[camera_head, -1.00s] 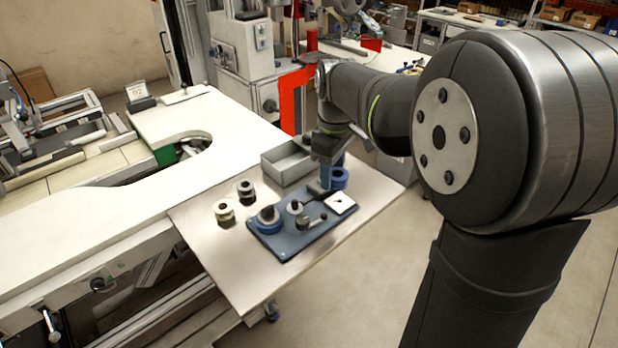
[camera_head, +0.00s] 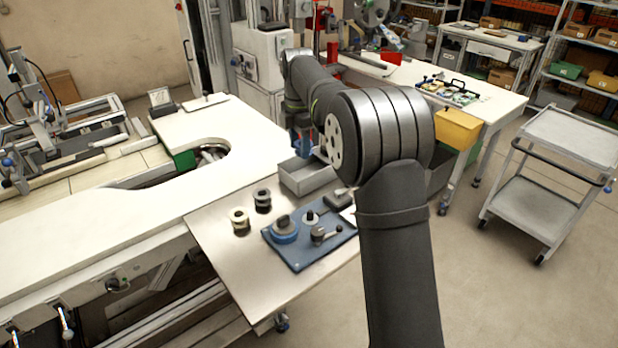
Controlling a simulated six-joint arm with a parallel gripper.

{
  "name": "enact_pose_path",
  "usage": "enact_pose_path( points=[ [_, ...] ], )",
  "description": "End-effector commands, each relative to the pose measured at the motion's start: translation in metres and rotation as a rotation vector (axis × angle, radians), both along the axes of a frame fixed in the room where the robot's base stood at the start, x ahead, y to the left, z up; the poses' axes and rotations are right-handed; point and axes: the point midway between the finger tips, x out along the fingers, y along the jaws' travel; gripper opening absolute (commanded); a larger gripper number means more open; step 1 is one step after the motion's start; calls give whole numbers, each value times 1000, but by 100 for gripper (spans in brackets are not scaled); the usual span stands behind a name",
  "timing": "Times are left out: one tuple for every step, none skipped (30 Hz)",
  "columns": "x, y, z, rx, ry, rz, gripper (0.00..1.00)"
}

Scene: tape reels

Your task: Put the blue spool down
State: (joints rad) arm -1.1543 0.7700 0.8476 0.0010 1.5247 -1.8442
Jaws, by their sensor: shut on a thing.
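My gripper (camera_head: 303,150) is above the rear part of the grey open bin (camera_head: 308,180), small and partly hidden by my own arm. It is shut on a blue thing that looks like the blue spool, whose outline is hard to make out. Another blue reel (camera_head: 285,228) sits on the left side of the blue board (camera_head: 297,257). My arm covers the board's right side and the table beyond it.
Two small dark-and-cream reels (camera_head: 240,220) (camera_head: 262,201) stand left of the board. The board also carries a pale disc with a dark knob (camera_head: 310,218) and a crank-like part (camera_head: 321,235). The steel tabletop (camera_head: 232,268) is bare at the front left.

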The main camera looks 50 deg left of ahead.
Motion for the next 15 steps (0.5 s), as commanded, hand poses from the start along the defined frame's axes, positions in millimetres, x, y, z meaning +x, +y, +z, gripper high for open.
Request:
enact_pose_path(
  points=[
    [-1, 6, -2, 0, 0, 28, 23],
    [-2, 8, -3, 0, 0, 41, 23],
    [-2, 10, -5, 0, 0, 54, 23],
    [-2, 11, -7, 0, 0, 62, 23],
    [-3, 11, -11, -1, 0, 67, 23],
    [-3, 12, -18, -2, 1, 71, 23],
    [-3, 12, -24, -2, 1, 72, 23],
    [-3, 11, -30, -3, 1, 72, 23],
    [-3, 12, -38, -2, 1, 72, 23],
    [-3, 11, -44, -3, 1, 72, 23],
    [-3, 12, -49, -2, 1, 71, 23],
    [-3, 11, -55, -1, 0, 71, 23],
    [-3, 11, -58, -1, 0, 71, 23],
    [-3, 12, -61, 0, 0, 71, 23],
    [-3, 12, -64, 1, 0, 71, 23]
  ],
)
